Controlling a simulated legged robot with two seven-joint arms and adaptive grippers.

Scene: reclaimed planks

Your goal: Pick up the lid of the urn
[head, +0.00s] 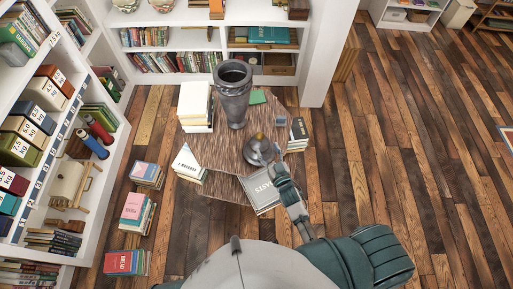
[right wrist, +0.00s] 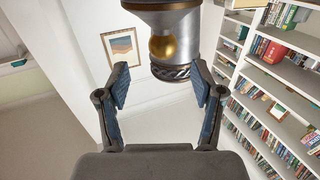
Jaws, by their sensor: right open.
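The urn (head: 233,92), a tall dark grey vessel with an open top, stands upright on the low wooden table. Its lid (head: 259,150), a grey dome with a gold knob, sits apart on the table, to the right of and nearer than the urn. My right gripper (head: 279,170) is just beside the lid on its near right. In the right wrist view the fingers (right wrist: 163,83) are open with a gap between them. A grey metal body with a gold ball (right wrist: 164,48) shows at the top, between and beyond the fingertips. I cannot tell whether they touch it. My left gripper is out of view.
The wooden table (head: 225,150) also bears a stack of pale books (head: 195,105), and a grey book (head: 262,190) lies at its near right. Book stacks (head: 135,210) stand on the floor at left. Shelves (head: 120,120) line the left and back.

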